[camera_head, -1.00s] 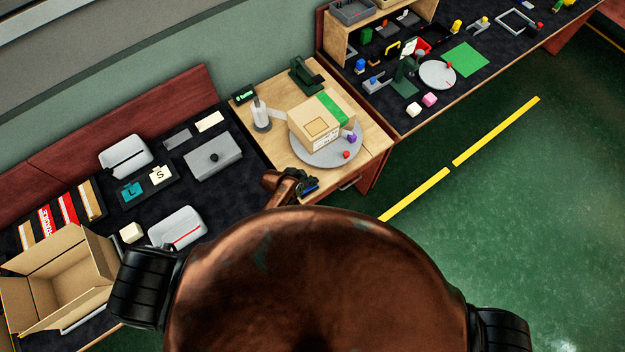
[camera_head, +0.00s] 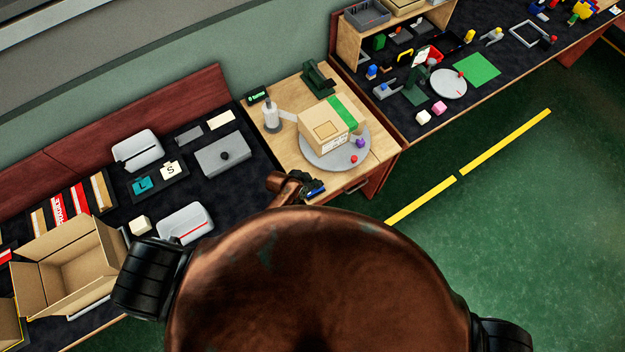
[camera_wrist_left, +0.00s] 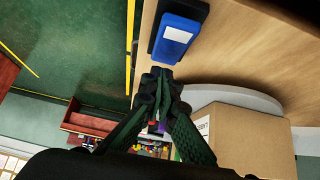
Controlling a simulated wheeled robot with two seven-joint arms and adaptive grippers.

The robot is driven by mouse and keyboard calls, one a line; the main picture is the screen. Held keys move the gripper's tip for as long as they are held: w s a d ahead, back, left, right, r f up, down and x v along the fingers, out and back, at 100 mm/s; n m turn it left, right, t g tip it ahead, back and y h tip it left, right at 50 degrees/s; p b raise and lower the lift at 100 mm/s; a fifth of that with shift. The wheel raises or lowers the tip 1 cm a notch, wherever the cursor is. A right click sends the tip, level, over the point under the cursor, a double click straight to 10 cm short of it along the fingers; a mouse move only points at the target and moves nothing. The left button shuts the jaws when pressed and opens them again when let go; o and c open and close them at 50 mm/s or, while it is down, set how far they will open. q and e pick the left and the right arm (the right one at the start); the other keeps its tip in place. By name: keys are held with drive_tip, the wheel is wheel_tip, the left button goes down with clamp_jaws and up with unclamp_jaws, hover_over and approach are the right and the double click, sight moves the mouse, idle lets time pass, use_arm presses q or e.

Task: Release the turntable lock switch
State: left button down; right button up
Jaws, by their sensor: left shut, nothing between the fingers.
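The turntable (camera_head: 358,164) is a grey disc on the wooden table. A taped cardboard box (camera_head: 325,132) sits on it, and its edge and box also show in the wrist view. A red knob (camera_head: 354,159) and a purple piece (camera_head: 360,143) are on the disc. A blue switch with a white label (camera_wrist_left: 181,27) on a dark base is on the table near its front edge; in the head view the blue part (camera_head: 315,191) is partly hidden by my gripper. My left gripper (camera_wrist_left: 161,76) is shut and empty, its fingertips close to the switch's lower end; contact is unclear.
A white bottle-like dispenser (camera_head: 271,115) and a dark green device (camera_head: 319,80) stand behind the turntable. A dark bench with a grey box (camera_head: 222,156) and an open carton (camera_head: 75,262) lies left. Another bench with small parts stands right. Green floor is clear at right.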

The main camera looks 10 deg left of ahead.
use_arm(q)
drive_tip(key=r+p, duration=0.3)
drive_tip(key=r, duration=0.1)
drive_tip(key=shift+w+d+r, duration=0.1)
drive_tip(key=shift+w+d, duration=0.2)
drive_tip(key=b+v, duration=0.1)
drive_tip(key=v, duration=0.8)
drive_tip(key=shift+r, duration=0.2)
